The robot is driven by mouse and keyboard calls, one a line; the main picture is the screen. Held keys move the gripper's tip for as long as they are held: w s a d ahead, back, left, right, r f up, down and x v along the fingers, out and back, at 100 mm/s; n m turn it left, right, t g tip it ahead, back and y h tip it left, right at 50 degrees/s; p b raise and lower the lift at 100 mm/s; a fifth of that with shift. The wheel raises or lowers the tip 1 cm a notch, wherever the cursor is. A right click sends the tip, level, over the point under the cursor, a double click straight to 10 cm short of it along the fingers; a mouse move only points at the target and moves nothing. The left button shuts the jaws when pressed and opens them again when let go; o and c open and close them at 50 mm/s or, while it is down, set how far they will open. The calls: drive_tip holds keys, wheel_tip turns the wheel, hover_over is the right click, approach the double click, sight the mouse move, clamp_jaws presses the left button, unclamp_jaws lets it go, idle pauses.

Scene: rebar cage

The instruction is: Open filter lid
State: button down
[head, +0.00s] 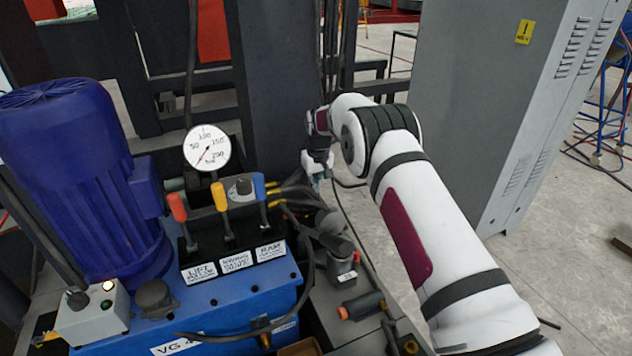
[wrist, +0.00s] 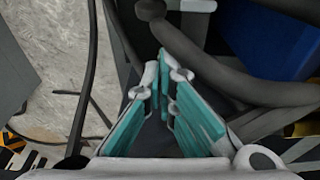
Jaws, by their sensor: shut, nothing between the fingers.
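My gripper (head: 318,182) points down behind the lever block in the head view, partly hidden by my own arm. In the wrist view, my gripper (wrist: 163,78) has its teal-padded fingers together at the tips, with nothing between them. A dark canister with a small white label (head: 342,262) stands nearer the camera, right of the blue tank; it may be the filter. A dark rounded part (head: 328,222) is just behind it. I cannot tell which piece is the filter lid or whether it is open. My gripper is beyond these parts and appears apart from them.
Thick black hoses (wrist: 215,75) cross close to the fingertips in the wrist view. Coloured levers (head: 221,197), a pressure gauge (head: 207,148) and a blue motor (head: 80,180) stand on the left. A grey cabinet (head: 490,110) stands on the right. Open floor shows between cabinet and tank.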

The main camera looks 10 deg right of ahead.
sight(320, 207)
drive_tip(key=shift+s+d+f+b, duration=0.2)
drive_tip(key=shift+s+f+b, duration=0.15)
drive_tip(key=shift+s, duration=0.2)
drive_tip(key=shift+s+d+f+b, duration=0.15)
drive_tip(key=shift+s+f+b, duration=0.2)
drive_tip(key=shift+s, duration=0.2)
drive_tip(key=shift+s+d+f+b, duration=0.25)
drive_tip(key=shift+s+b, duration=0.15)
drive_tip(key=shift+s, duration=0.15)
drive_tip(key=shift+s+d+r+p, duration=0.15)
drive_tip(key=shift+s+r+p, duration=0.55)
drive_tip(key=shift+p, duration=0.35)
drive_tip(key=shift+s+d, duration=0.1)
drive_tip(key=shift+s, duration=0.25)
drive_tip(key=shift+r, duration=0.15)
